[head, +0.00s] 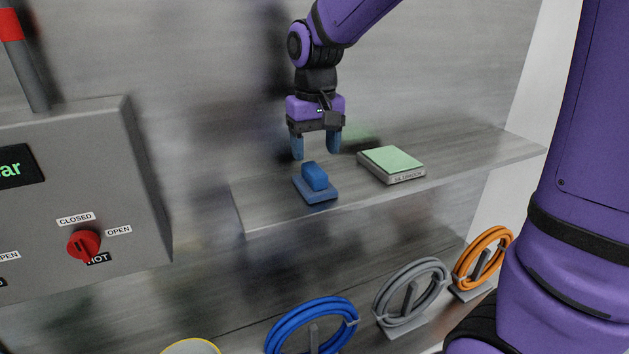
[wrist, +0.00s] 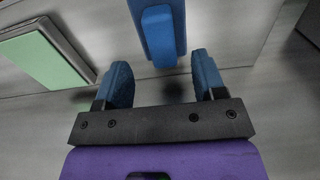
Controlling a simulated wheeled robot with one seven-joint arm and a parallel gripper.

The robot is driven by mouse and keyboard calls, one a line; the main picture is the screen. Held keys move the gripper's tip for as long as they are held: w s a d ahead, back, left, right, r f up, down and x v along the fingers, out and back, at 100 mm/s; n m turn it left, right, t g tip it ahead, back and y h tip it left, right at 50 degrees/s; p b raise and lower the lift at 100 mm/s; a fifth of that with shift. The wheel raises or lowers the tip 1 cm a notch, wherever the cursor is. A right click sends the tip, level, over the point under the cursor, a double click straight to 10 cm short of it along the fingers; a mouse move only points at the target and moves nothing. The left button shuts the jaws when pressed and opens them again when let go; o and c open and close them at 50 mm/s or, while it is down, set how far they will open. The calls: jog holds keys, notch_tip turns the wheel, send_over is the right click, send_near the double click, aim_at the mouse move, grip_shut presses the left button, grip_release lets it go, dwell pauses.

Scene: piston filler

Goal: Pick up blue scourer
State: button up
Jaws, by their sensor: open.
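The blue scourer (head: 316,183) sits on the grey shelf, a flat base with a raised blue grip block on top. It also shows in the wrist view (wrist: 160,35) at the top middle, partly cut off by the frame edge. My gripper (head: 316,153) is open and empty, pointing down just above and behind the scourer in the head view. In the wrist view its two blue fingers (wrist: 162,88) are spread apart, with the scourer beyond their tips. I see no contact between fingers and scourer.
A green-topped box (head: 392,163) lies on the shelf (head: 450,150) right of the scourer. Blue (head: 312,325), grey (head: 410,290) and orange (head: 483,257) hose coils stand lower down. A control panel (head: 80,190) with a red knob is at the left.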

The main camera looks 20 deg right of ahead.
aim_at(315, 168)
jog(key=shift+a+f, duration=0.1)
jog(key=shift+f, duration=2.6)
jog(key=shift+c, duration=0.2)
jog(key=c, duration=1)
